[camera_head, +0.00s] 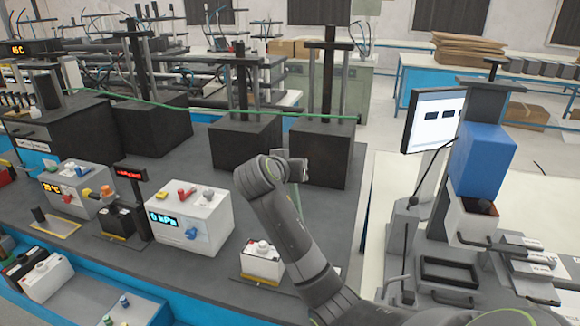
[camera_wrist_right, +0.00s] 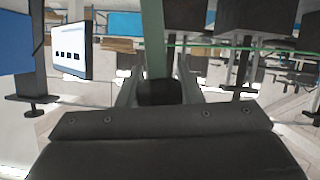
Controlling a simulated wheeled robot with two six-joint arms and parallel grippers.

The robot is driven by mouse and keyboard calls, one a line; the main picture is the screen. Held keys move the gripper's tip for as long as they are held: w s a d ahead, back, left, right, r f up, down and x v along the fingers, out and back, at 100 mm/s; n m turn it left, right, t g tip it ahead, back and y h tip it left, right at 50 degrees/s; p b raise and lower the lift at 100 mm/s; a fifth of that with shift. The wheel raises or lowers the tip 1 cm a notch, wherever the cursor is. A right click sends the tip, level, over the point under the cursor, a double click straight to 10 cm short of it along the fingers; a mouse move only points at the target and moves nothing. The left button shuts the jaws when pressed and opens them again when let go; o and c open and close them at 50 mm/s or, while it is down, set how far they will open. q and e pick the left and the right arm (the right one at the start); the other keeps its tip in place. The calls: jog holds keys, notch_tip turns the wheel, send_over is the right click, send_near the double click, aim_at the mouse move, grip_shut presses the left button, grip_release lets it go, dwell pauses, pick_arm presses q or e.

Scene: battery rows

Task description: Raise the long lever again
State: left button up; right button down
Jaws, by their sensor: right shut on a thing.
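The long lever (camera_wrist_right: 153,40) shows in the right wrist view as a grey-green bar with a black knob (camera_wrist_right: 160,92) at its end. My right gripper (camera_wrist_right: 158,90) is shut on that knob, with one finger on each side. That view looks upside down, since the T-topped posts hang from its top edge. In the head view my right gripper (camera_head: 300,170) is in front of the dark press blocks, and a small greenish piece shows at its tip. The rest of the lever is hidden or too small to make out there. My left gripper is not in view.
A white box with a kPa display (camera_head: 190,222) and a small white battery (camera_head: 263,262) stand left of my arm. Black press blocks (camera_head: 320,152) stand behind it. A monitor (camera_head: 433,118) and a blue block (camera_head: 480,160) are at the right. A green line (camera_head: 200,110) crosses behind.

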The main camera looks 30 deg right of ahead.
dwell(0.3)
jog(key=c, duration=1.4)
grip_release()
jog(key=o, duration=0.4)
jog(key=shift+s+d, duration=0.2)
jog(key=shift+d, duration=0.1)
jog(key=shift+a, duration=0.15)
jog(key=shift+a, duration=0.2)
jog(key=b+v, duration=0.5)
jog(key=v, duration=1.2)
